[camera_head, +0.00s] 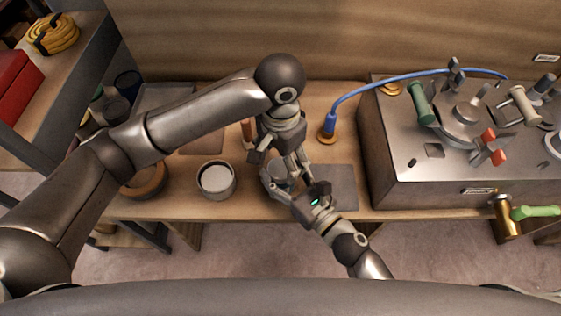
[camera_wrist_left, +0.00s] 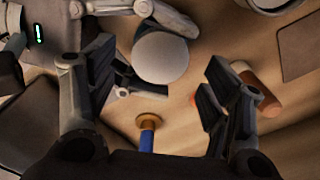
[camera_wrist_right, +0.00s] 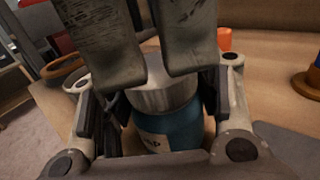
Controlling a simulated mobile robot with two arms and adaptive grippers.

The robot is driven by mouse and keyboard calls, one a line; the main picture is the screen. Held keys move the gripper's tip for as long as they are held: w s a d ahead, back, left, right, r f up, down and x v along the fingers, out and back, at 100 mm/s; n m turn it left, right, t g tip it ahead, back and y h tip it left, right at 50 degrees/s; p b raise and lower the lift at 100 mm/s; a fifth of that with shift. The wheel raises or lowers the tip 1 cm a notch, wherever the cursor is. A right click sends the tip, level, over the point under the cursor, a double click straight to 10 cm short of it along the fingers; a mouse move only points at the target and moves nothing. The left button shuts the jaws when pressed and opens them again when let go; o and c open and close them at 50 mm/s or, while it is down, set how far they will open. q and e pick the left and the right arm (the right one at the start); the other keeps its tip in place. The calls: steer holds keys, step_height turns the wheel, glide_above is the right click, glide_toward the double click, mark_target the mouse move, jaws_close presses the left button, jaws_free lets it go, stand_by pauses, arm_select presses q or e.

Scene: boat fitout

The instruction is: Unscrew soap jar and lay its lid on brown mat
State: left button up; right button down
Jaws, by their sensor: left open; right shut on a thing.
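The soap jar has a blue body (camera_wrist_right: 172,130) with a partly visible label and a wide metallic lid (camera_wrist_right: 165,93). It stands upright at the bench front. My right gripper (camera_head: 284,186) is shut on the jar, its fingers on either side in the right wrist view. My left gripper (camera_head: 288,158) is open above the jar, fingers pointing down. In the left wrist view, the round pale lid (camera_wrist_left: 161,57) lies just beyond its open fingers (camera_wrist_left: 165,92), apart from them. The brown mat (camera_head: 203,141) lies to the left, partly hidden by my left arm.
A pale-topped round container (camera_head: 216,180) stands left of the jar. A dark grey mat (camera_head: 340,183) lies to its right. A blue cable plug (camera_head: 329,124) stands behind on a round base. A metal console (camera_head: 400,165) bounds the right. An orange-brown cylinder (camera_wrist_left: 258,88) stands close to my left gripper.

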steer(key=shift+c, duration=2.1)
jaws_free()
